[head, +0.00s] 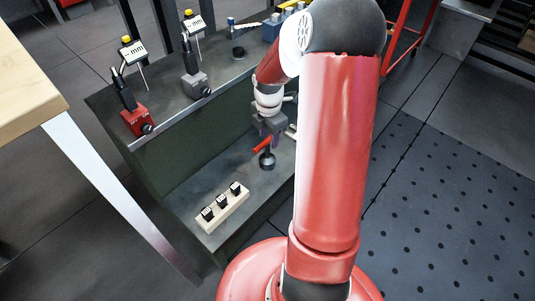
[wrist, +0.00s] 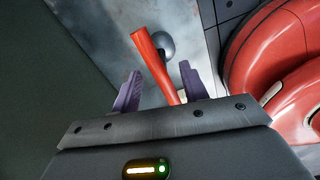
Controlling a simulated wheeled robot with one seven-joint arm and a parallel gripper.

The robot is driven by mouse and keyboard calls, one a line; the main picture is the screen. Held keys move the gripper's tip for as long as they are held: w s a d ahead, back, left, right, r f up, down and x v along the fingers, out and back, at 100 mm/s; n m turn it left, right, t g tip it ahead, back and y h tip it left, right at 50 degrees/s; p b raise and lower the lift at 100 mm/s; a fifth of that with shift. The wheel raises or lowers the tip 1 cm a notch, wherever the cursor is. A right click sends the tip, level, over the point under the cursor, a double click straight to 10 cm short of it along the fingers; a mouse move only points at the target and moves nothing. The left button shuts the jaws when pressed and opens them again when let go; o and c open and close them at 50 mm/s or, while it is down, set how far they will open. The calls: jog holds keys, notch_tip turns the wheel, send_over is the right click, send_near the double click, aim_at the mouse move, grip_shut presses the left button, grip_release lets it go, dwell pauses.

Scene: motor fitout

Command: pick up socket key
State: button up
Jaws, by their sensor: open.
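The socket key appears to be the red-handled tool (head: 262,145) on the lower shelf of the dark bench, beside a dark round stand (head: 267,160). In the wrist view its red handle (wrist: 152,60) runs between my fingers, with a grey round part (wrist: 163,44) behind it. My gripper (head: 272,128) is just above it in the head view. In the wrist view my gripper (wrist: 159,80) is open, with its purple fingers on either side of the handle and gaps on both sides. My wrist hides part of the tool in the head view.
A pale block with three black knobs (head: 222,208) lies on the lower shelf, nearer the front. Red (head: 133,110) and grey (head: 195,80) gauge stands are on the upper shelf. A wooden table (head: 30,75) is at left. The lower shelf between block and tool is clear.

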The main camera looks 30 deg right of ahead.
aim_at(268, 152)
notch_tip(268, 152, down, 4)
jog(key=shift+a+f+b, duration=0.15)
jog(key=shift+b, duration=0.45)
grip_shut()
